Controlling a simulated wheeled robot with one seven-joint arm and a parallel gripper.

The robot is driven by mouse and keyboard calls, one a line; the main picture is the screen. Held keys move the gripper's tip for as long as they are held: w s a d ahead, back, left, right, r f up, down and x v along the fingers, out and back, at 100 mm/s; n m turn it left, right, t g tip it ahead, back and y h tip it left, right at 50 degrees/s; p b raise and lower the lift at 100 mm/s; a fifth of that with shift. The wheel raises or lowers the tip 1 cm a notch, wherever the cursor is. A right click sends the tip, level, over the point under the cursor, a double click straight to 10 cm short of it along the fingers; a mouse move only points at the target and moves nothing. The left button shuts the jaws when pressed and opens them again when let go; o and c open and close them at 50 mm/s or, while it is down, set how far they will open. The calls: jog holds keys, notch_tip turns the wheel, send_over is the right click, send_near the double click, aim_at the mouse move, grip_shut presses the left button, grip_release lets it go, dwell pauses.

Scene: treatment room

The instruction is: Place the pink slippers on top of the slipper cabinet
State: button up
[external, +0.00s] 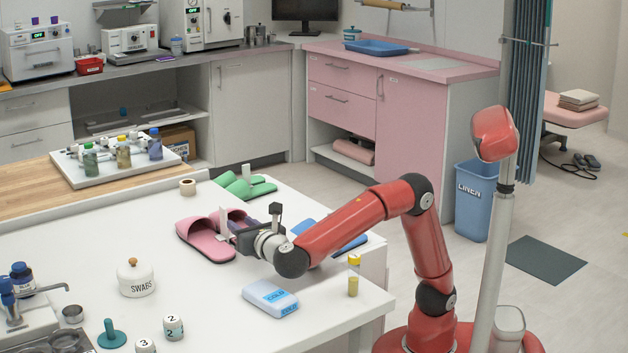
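The pink slippers (203,243) lie side by side on the white counter (215,292), left of my arm. The nearer one shows most of its length; the other is partly hidden behind it and my gripper. My gripper (225,226) is low at the right side of the pair, with a pale finger close to the slippers. I cannot tell whether it touches or grips one, or how far its fingers are apart. No unit is clearly marked as the slipper cabinet; a pink cabinet (341,107) stands at the back.
Green slippers (248,187) lie behind the pink pair. Blue slippers (350,243) are partly hidden behind my arm. The counter's middle front is clear.

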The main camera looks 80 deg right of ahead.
aim_at(226, 216)
jog(key=shift+w+a+n, duration=0.1)
jog(key=shift+a+n, duration=0.1)
jog(key=shift+n, duration=0.1)
jog(key=x, duration=0.7)
jog(key=shift+w+d+f, duration=0.1)
jog(key=shift+w+f, duration=0.05)
jog(key=shift+w, duration=0.15)
grip_shut()
